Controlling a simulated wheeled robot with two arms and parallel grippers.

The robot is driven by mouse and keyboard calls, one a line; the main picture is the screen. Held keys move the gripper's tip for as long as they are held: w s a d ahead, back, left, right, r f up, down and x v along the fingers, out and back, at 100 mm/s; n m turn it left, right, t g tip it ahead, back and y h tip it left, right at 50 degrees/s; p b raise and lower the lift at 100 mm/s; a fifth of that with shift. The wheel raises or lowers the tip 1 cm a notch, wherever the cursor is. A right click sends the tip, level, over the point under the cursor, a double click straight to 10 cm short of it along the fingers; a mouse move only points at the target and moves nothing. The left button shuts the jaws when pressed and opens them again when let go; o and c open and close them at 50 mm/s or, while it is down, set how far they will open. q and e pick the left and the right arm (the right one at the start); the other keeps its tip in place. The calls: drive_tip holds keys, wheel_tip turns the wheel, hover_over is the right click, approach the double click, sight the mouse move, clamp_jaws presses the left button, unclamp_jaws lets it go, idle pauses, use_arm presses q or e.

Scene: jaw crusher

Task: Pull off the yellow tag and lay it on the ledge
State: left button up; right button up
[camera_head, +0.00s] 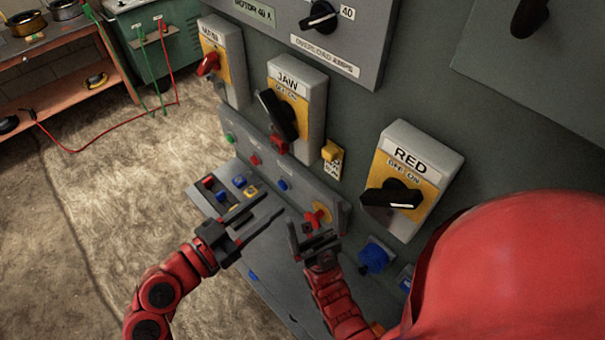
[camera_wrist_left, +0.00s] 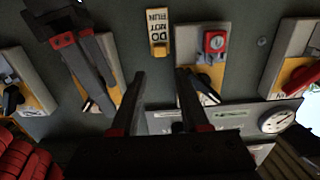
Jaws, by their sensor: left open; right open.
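The yellow tag (camera_head: 332,158) hangs on the grey panel between the JAW and RED switch boxes. My right gripper (camera_head: 316,218) is open and empty, below the tag in the head view. A grey ledge (camera_head: 275,275) runs below the buttons, partly hidden by my arms.
The JAW switch box (camera_head: 312,105) has a black handle and a red piece at its lower edge. The RED switch box (camera_head: 385,165) stands right of the tag. Several coloured buttons lie below. A bench (camera_head: 60,50) and green cabinet (camera_head: 160,45) stand far left.

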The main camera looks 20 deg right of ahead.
use_arm(q)
drive_tip(key=p+x, duration=0.2)
drive_tip(key=x, duration=1.4)
drive_tip(key=shift+c, duration=0.3)
clamp_jaws()
drive_tip(key=shift+a, duration=0.15)
